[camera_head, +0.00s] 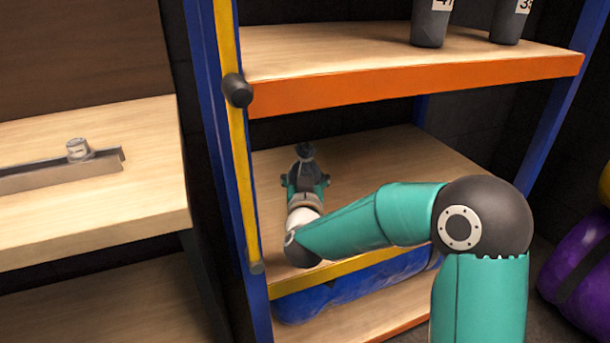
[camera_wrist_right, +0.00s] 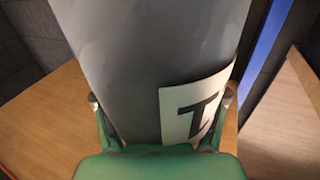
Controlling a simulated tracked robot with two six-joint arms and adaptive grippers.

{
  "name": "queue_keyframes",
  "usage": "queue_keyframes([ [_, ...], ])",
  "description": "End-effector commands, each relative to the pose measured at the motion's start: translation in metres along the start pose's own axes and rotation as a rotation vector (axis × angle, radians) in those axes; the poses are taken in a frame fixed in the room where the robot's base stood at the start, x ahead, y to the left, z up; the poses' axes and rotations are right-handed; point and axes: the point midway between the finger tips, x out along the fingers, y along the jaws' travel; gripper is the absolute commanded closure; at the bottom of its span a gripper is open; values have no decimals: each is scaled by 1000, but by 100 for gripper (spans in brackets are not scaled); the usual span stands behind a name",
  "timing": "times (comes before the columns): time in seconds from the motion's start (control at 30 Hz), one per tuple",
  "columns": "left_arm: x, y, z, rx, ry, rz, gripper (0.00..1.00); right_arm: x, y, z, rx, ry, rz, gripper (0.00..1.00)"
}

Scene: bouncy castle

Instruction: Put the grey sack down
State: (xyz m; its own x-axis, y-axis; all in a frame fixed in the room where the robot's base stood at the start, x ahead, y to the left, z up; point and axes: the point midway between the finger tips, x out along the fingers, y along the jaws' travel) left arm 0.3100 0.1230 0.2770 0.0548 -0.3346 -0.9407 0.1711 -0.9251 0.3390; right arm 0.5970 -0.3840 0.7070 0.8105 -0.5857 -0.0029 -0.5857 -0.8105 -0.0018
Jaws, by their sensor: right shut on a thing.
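My right gripper (camera_head: 304,179) reaches in over the middle shelf board (camera_head: 385,155) of the rack, near its left side. It is shut on the grey sack (camera_wrist_right: 150,50). In the right wrist view the sack stands large between the two fingers (camera_wrist_right: 160,97), with a white label bearing a dark "T"-like mark. In the head view only a small dark part of the sack (camera_head: 305,152) shows beyond the gripper. Whether its bottom touches the board cannot be told. My left gripper is not in view.
The orange-edged upper shelf (camera_head: 420,82) holds two dark grey labelled containers (camera_head: 431,22). A blue-and-yellow upright (camera_head: 232,130) stands close left of my gripper. A blue roll (camera_head: 350,285) lies below. The middle board is bare to the right.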

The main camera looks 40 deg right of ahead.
Motion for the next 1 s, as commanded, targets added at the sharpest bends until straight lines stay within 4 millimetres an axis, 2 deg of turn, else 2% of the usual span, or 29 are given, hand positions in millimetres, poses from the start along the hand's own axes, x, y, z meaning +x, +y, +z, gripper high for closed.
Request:
queue_keyframes([
  [0.03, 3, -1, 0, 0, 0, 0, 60, 0, 0, 1, 1, 4, 1, 100],
  [0.07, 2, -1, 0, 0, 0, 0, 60, 0, 0, 2, 0, 0, 0, 36],
  [0.27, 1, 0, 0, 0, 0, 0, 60, 0, 0, 2, 0, 0, 0, 4],
  [0.7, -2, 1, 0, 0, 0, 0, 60, -2, 0, -2, 0, 0, 0, 4],
  [0.87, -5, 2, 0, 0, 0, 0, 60, -22, -1, -2, 0, -1, -2, 4],
  [1.0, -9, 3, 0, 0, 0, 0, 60, -50, -1, -2, -1, -1, -4, 4],
])
